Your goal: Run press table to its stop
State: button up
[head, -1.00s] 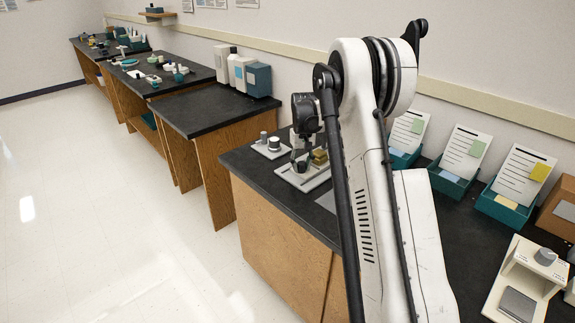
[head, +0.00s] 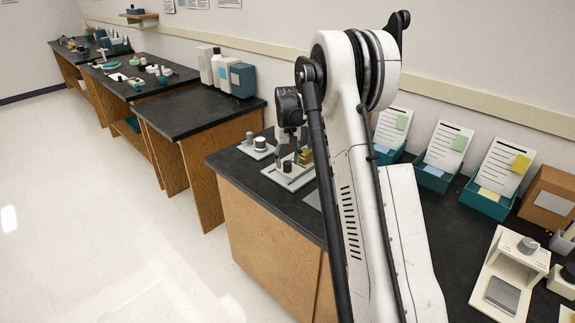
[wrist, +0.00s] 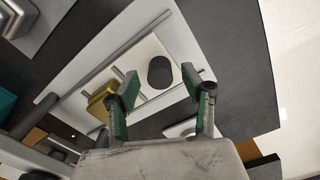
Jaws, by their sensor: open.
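A light fixture plate (head: 290,178) on the near bench carries small parts, including a gold block (head: 306,157). In the wrist view the plate (wrist: 182,40) has grey rods, a pale table (wrist: 148,52) with a dark round post (wrist: 160,72), and the gold block (wrist: 99,103). I cannot tell surely which part is the press table. My gripper (wrist: 161,88) is open, its green-padded fingers apart with the post between them in the picture. Contact cannot be judged. In the head view my gripper (head: 288,142) is over the fixture, partly hidden by my arm.
A small plate with cylinders (head: 258,147) sits at the bench's left end. Teal trays with cards (head: 437,178), a brown box (head: 548,197) and a cream device (head: 503,275) stand to the right. The floor (head: 90,220) at left is clear.

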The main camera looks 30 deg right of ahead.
notch_tip(320, 180, up, 10)
dwell(0.4)
jog(key=shift+r, duration=0.15)
jog(key=s+a+r+n+t, duration=0.1)
jog(key=s+a+r+t, duration=0.1)
jog(key=s+a+r, duration=0.55)
jog(key=s+a+r+t, duration=0.2)
jog(key=s+a+r, duration=0.3)
jog(key=s+a, duration=0.5)
jog(key=s+a+f+t, duration=0.1)
jog(key=s+a+f, duration=0.2)
jog(key=s, duration=0.7)
jog(key=s+a+f+n+t, duration=0.1)
jog(key=s+a+f+t, duration=0.1)
jog(key=s+a, duration=0.4)
jog(key=s+f, duration=0.1)
jog(key=s, duration=0.4)
jog(key=shift+s+f, duration=0.15)
jog(key=shift+s, duration=0.05)
